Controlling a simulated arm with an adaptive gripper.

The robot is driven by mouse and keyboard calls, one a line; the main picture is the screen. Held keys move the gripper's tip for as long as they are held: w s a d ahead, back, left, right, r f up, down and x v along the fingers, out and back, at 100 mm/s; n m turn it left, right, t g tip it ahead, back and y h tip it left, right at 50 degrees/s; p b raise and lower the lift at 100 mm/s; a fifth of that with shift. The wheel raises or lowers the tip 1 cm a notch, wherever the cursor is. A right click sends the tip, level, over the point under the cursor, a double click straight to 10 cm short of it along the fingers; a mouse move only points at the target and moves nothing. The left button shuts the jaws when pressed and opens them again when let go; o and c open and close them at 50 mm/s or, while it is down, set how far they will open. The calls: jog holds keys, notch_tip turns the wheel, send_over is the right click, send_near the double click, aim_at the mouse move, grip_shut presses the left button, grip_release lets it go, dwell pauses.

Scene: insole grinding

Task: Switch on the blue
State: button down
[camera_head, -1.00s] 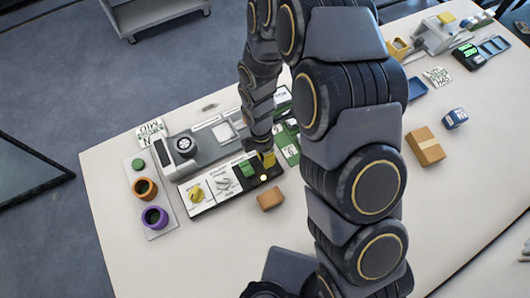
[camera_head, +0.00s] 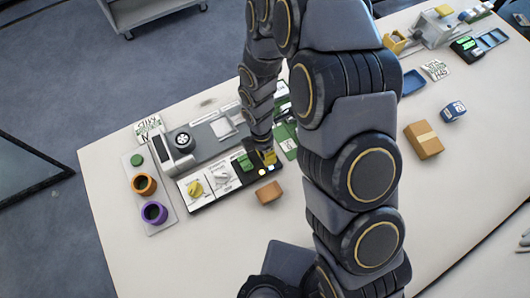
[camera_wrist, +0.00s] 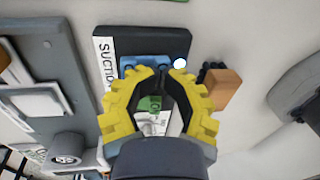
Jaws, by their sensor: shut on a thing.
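My gripper (camera_wrist: 164,76) has yellow ribbed fingers, with the tips close together at a black control panel (camera_wrist: 118,38). A blue switch part (camera_wrist: 146,61) shows on the panel just beyond the tips. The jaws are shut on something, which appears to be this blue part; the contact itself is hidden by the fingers. A round white lamp (camera_wrist: 181,63) sits beside the tips. A green button (camera_wrist: 150,103) shows between the fingers. In the head view my gripper (camera_head: 268,158) is at the right end of the panel, its tips barely visible, and the blue part is hidden there.
The panel also carries a yellow knob (camera_head: 194,188) and a green button (camera_head: 245,162). An orange-brown block (camera_head: 269,192) lies close to the gripper. Orange (camera_head: 144,184) and purple (camera_head: 154,212) rings stand at left. The front table is largely clear.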

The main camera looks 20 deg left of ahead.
jog(key=shift+s+d+f+g, duration=0.3)
jog(key=shift+s+d+f, duration=0.05)
jog(key=shift+s+d, duration=0.25)
jog(key=shift+a, duration=0.15)
jog(key=shift+w+a+r, duration=0.25)
jog(key=shift+w+a, duration=0.75)
jog(key=shift+w, duration=0.05)
jog(key=shift+r, duration=0.35)
notch_tip(320, 180, up, 14)
jog(key=s+d, duration=0.1)
jog(key=shift+s+d+f+h, duration=0.25)
jog(key=shift+d+h, duration=0.05)
jog(key=shift+d, duration=0.1)
